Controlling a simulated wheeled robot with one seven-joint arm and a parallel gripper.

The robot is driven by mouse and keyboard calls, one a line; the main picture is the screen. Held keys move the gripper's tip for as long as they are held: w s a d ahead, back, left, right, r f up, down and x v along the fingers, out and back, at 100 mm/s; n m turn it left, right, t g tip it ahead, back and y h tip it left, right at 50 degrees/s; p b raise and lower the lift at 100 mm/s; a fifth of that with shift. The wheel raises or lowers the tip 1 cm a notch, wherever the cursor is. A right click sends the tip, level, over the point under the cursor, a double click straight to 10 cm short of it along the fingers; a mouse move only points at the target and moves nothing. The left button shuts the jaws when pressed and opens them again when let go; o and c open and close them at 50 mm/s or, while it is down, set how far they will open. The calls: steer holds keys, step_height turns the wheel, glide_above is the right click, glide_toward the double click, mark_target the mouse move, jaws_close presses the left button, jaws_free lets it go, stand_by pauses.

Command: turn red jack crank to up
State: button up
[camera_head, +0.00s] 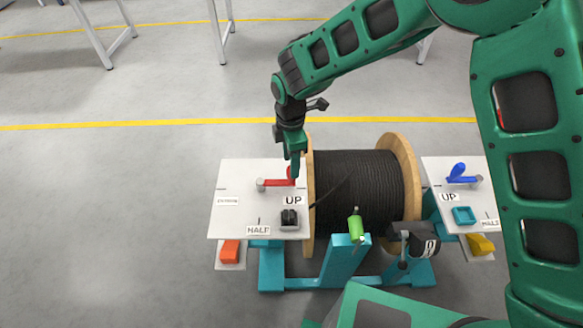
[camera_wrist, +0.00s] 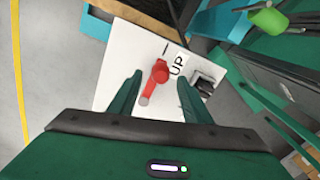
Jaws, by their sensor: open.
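The red jack crank (camera_head: 278,182) is on the left white panel (camera_head: 234,180). Its grey pivot is at its left end, and its arm points right, toward the side with the UP label (camera_head: 293,200). In the wrist view the red crank (camera_wrist: 159,72) points up toward a short tick mark by the UP label (camera_wrist: 178,64). My gripper (camera_head: 295,168) is over the crank's handle end, partly hiding it. In the wrist view my gripper's fingers (camera_wrist: 158,79) are open, one on each side of the crank, with visible gaps. Their height above the panel is unclear.
A black cable reel (camera_head: 358,188) with wooden flanges stands right of the panel on a teal stand (camera_head: 272,268). A black rocker switch (camera_head: 289,218) sits near UP. A second panel with a blue crank (camera_head: 461,176) is at right. Open floor lies left.

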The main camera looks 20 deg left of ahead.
step_height(320, 180, up, 6)
steer(key=shift+r, duration=0.1)
stand_by(0.5)
